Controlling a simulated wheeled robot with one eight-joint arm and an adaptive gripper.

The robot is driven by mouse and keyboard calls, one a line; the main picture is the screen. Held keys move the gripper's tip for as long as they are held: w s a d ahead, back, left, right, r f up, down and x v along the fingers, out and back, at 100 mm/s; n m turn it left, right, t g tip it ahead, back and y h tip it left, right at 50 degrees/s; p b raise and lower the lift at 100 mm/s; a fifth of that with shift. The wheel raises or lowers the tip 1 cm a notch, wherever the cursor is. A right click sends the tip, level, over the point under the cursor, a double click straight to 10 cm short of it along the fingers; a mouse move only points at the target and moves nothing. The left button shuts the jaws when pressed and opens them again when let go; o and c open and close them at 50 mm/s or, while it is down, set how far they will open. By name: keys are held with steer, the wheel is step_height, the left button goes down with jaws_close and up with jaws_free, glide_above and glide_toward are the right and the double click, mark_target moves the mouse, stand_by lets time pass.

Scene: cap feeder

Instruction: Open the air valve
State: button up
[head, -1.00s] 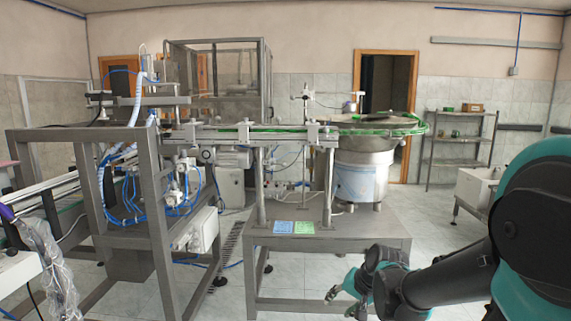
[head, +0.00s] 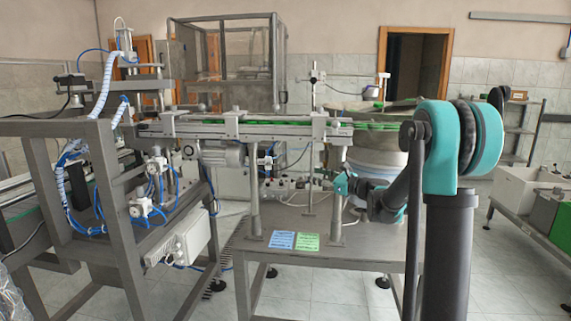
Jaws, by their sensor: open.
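A small grey fitting assembly (head: 285,186) stands on the metal table under the conveyor, near the middle of the picture. Air fittings with blue hoses (head: 146,205) sit on the frame at the left. I cannot tell for sure which part is the air valve; any handle is too small to make out. My gripper (head: 326,184) points left, just right of the grey fitting assembly and close to it, around the conveyor's right post. The jaws are open; the fingertips are small and partly hidden by the post. I cannot tell whether they touch anything.
The conveyor (head: 260,133) with green caps runs above my gripper. Its support post (head: 335,215) stands close to my gripper. The feeder bowl (head: 375,160) is behind my arm. Blue and green cards (head: 282,240) lie on the table (head: 350,255), whose front part is bare.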

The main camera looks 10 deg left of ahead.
mark_target(282, 165)
steer(key=x, duration=1.7)
steer(key=shift+a, duration=0.15)
steer(key=shift+w, duration=0.1)
jaws_close()
